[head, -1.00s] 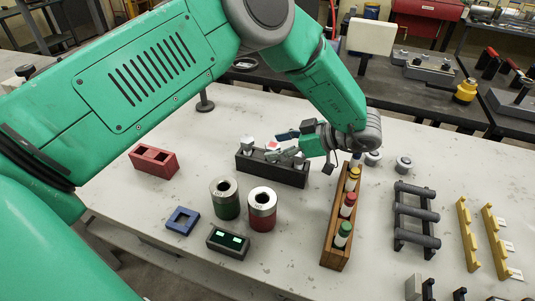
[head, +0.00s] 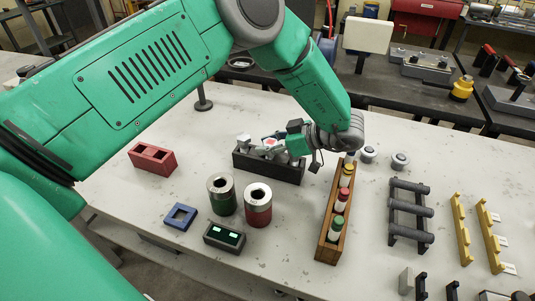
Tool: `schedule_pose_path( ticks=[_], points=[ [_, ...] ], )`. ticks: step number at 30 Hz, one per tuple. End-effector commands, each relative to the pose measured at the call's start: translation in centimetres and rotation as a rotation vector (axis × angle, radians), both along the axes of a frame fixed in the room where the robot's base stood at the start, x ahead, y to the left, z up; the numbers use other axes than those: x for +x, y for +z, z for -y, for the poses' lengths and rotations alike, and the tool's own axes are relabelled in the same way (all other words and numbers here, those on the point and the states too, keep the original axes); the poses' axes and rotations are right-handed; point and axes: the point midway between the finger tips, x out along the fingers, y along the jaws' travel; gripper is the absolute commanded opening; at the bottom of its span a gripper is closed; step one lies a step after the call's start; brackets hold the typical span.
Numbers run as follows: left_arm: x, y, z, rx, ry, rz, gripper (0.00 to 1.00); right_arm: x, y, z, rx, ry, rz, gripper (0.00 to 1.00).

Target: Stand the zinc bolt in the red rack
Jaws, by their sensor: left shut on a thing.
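The red rack (head: 143,163) stands on the left of the bench, with two square openings in its top that look empty. A dark block rack (head: 268,169) stands behind the round cans and holds pale metal bolts. One bolt head (head: 243,139) shows at its left end. My left gripper (head: 273,149) is over the middle of this dark rack, shut on a bolt that looks like the zinc bolt. The fingers and wrist hide most of that bolt, and I cannot tell whether it is clear of the rack. My right gripper is not in view.
Two round cans, green (head: 222,197) and red (head: 258,207), stand in front of the dark rack. A blue square frame (head: 180,217) and a display box (head: 224,237) lie nearer. A wooden rack (head: 327,241) of capped bottles stands right. Bench between red and dark racks is clear.

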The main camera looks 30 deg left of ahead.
Motion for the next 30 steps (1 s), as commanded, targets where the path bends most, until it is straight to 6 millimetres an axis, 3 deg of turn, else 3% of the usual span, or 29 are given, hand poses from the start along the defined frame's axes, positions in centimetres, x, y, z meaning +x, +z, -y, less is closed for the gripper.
schedule_pose_path(
  ticks=[1, 11, 30],
  points=[
    [0.0, -0.3, 0.7, -0.017, -0.008, 0.0, 0.0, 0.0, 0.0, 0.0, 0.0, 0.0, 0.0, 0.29],
    [0.0, -0.2, 1.1, -0.022, -0.011, 0.001, 0.0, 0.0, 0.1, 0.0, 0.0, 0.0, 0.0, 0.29],
    [0.1, 2.7, 1.3, -0.018, -0.011, 0.007, 0.0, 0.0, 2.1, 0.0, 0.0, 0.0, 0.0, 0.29]
  ],
)
